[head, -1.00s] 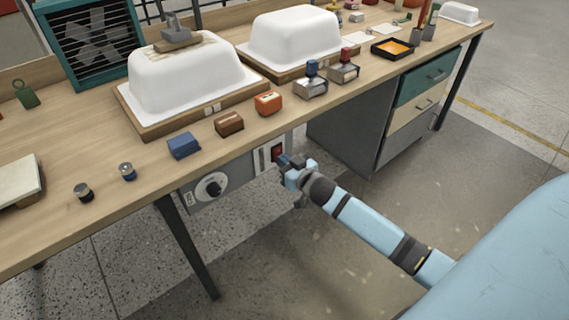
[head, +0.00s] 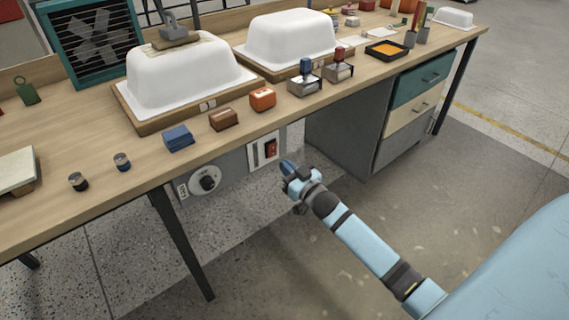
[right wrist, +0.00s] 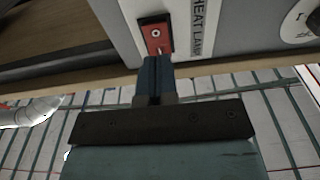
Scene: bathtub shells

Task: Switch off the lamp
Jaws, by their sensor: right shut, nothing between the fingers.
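The lamp's red rocker switch (head: 271,149) sits in a black frame on a grey control panel (head: 233,164) under the bench's front edge. In the right wrist view the switch (right wrist: 157,35) shows a white ring mark on its upper part, beside a label reading "HEAT LAMP". My right gripper (head: 288,167) is shut and empty, a little to the right of and below the switch in the head view. Its fingertips (right wrist: 155,62) show just below the switch in the wrist view; I cannot tell whether they touch it. My left gripper is not in view.
A round dial (head: 207,181) is on the same panel, left of the switch. The wooden bench top (head: 60,135) overhangs the panel. A grey drawer cabinet (head: 350,134) stands to the right. The floor in front is clear.

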